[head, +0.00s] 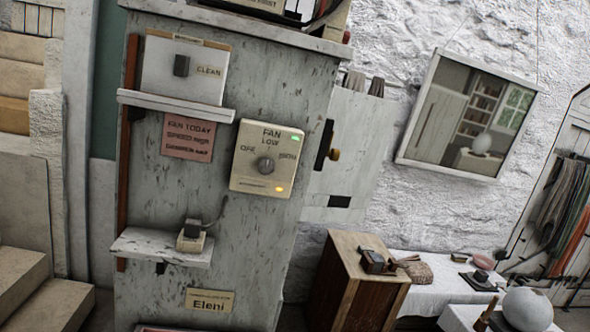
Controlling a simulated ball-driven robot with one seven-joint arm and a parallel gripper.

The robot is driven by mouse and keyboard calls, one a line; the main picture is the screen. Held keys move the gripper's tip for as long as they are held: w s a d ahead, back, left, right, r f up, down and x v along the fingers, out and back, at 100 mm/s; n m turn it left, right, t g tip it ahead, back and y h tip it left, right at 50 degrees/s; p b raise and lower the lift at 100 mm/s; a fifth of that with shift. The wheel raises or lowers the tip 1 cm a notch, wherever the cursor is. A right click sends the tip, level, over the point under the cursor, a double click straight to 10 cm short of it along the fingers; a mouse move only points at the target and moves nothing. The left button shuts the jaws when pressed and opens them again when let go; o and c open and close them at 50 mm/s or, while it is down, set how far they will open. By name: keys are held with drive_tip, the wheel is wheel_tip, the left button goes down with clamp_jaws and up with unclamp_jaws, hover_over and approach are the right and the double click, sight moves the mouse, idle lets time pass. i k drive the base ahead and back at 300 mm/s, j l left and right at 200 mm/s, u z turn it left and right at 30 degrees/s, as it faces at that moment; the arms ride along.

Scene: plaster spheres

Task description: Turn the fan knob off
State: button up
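The fan knob (266,165) is a small round grey dial in the middle of a cream control plate (243,178). The plate is fixed to the speckled grey-green face of a tall cabinet and is marked FAN at the top, LOW above the knob and OFF to its left. A third mark on the right is too small to read. A green light shows at the plate's upper right and an orange light at its lower right. I cannot tell which mark the knob points to. My gripper is not in view, and nothing touches the knob.
A shelf (175,104) with a CLEAN card juts out to the upper left of the plate. A lower shelf (140,244) holds a small switch-like object (191,236). A wooden box (352,290) stands at lower right. The space before the plate looks clear.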

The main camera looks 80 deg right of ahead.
sight(267, 166)
drive_tip(key=z, duration=1.85)
